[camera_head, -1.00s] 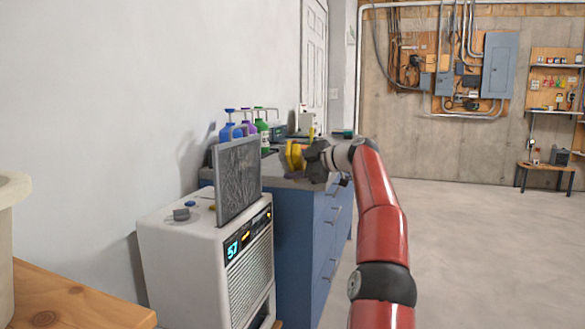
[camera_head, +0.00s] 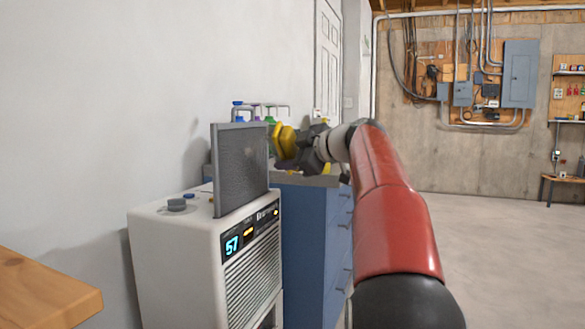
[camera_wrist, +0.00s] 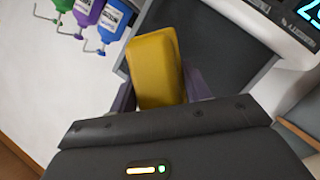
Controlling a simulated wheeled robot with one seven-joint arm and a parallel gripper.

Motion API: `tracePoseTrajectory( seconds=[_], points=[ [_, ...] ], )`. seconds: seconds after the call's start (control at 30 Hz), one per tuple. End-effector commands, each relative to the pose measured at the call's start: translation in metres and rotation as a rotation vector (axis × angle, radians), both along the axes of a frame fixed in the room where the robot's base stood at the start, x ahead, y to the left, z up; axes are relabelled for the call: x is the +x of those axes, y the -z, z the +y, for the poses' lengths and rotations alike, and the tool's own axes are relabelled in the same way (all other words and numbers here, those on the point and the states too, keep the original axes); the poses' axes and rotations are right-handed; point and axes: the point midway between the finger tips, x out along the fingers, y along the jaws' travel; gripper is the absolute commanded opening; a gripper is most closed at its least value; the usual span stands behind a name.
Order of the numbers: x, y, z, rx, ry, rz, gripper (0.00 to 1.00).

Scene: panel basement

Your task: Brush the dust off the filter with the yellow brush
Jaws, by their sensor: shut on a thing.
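The grey filter panel (camera_head: 240,168) stands upright on top of a white dehumidifier-like unit (camera_head: 180,235) with a lit "57" display. Its dark mesh face is towards the right. My gripper (camera_head: 300,150) is shut on the yellow brush (camera_head: 285,141) and holds it just right of the filter's upper right edge. In the wrist view the brush (camera_wrist: 155,70) sticks out between the fingers (camera_wrist: 158,95), in front of the dark filter face (camera_wrist: 205,40). I cannot tell whether the brush touches the filter. The brush's bristles are not clearly visible.
A blue cabinet (camera_head: 310,235) stands right behind the unit, with several bottles at the back; they also show in the wrist view, such as the blue bottle (camera_wrist: 112,20). A wooden tabletop (camera_head: 45,290) is at lower left. The floor at right is clear.

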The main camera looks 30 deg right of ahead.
Motion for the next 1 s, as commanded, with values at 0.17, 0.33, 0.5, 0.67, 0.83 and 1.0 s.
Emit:
tracePoseTrajectory(
  seconds=[0.17, 0.33, 0.5, 0.67, 0.83, 1.0],
  points=[
    [-0.004, -0.002, 0.006, 0.002, 0.013, -0.003, 0.11],
    [0.009, -0.004, 0.015, 0.003, 0.011, -0.002, 0.11],
    [0.023, -0.004, 0.026, 0.002, 0.011, -0.001, 0.11],
    [0.034, -0.003, 0.034, 0.002, 0.011, 0.0, 0.11],
    [0.039, -0.002, 0.038, 0.001, 0.012, -0.002, 0.11],
    [0.04, -0.001, 0.039, 0.001, 0.012, -0.002, 0.11]
  ],
)
